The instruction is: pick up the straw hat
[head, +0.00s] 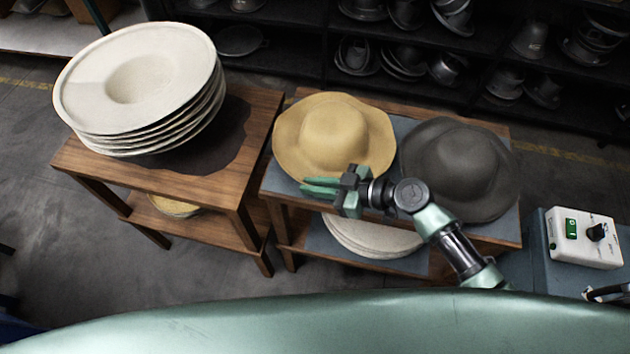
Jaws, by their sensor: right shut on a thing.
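The straw hat (331,124), tan with a wide wavy brim and rounded crown, is crown up at the left of the right-hand wooden table (277,183). My right gripper (322,187) is at the front edge of its brim, its green fingers pointing left. It is shut on the straw hat's brim; the exact contact between the fingers is partly hidden. I cannot tell whether the hat is raised off the table. My left gripper is not in view.
A dark grey felt hat (462,165) lies right of the straw hat. A stack of cream hat blanks (140,85) stands on the left table (245,125). More blanks (372,238) lie on the lower shelf. A control box (583,238) is at far right.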

